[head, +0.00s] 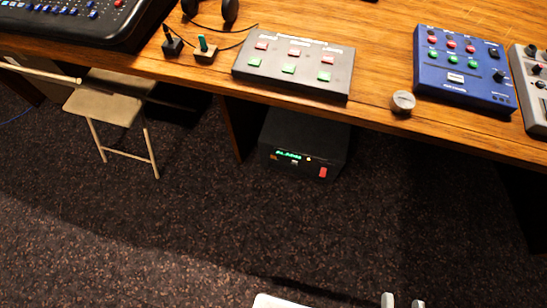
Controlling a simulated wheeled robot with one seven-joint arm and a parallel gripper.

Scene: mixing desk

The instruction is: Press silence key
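A black box (303,140) stands on the floor under the desk, with its front toward me. Its front has a lit green display (288,155) that seems to read "ALARM". Below the display is a small pale key (294,162), too small to read a label on.
The wooden desk (384,78) overhangs the box. On it are a grey button panel (296,67), a blue pedal unit (461,66), a grey knob (403,101) and a mixer (82,18). A folding chair (104,104) stands left. Dark carpet (200,230) before the box is clear.

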